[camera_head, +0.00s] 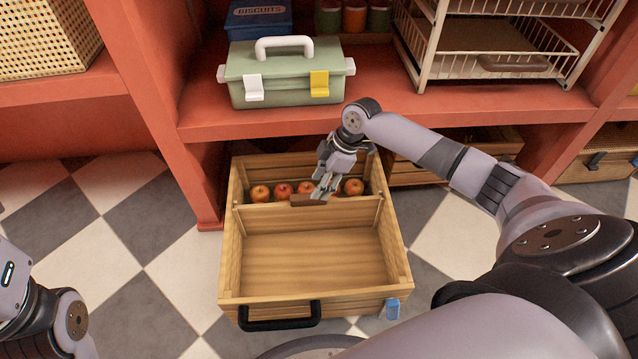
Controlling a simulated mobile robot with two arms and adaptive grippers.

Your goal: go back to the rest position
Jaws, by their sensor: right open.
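My right gripper (324,192) is open and points down over the wooden drawer (230,230), above the divider between its two compartments. A small brown piece (308,200) shows at the fingertips, along the divider's top edge; I cannot tell whether the fingers touch it. Several red-orange apples (260,193) lie in a row in the rear compartment, and the gripper hides part of that row. The front compartment is empty. Only part of my left arm shows at the lower left, and its gripper is out of view.
The drawer stands out over the checkered floor, with a black handle (280,316) and a blue clip (392,308) at its front. A green case (284,72) stands on the red shelf (380,113) above. A white wire rack (480,62) is at the upper right. Floor on the left is clear.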

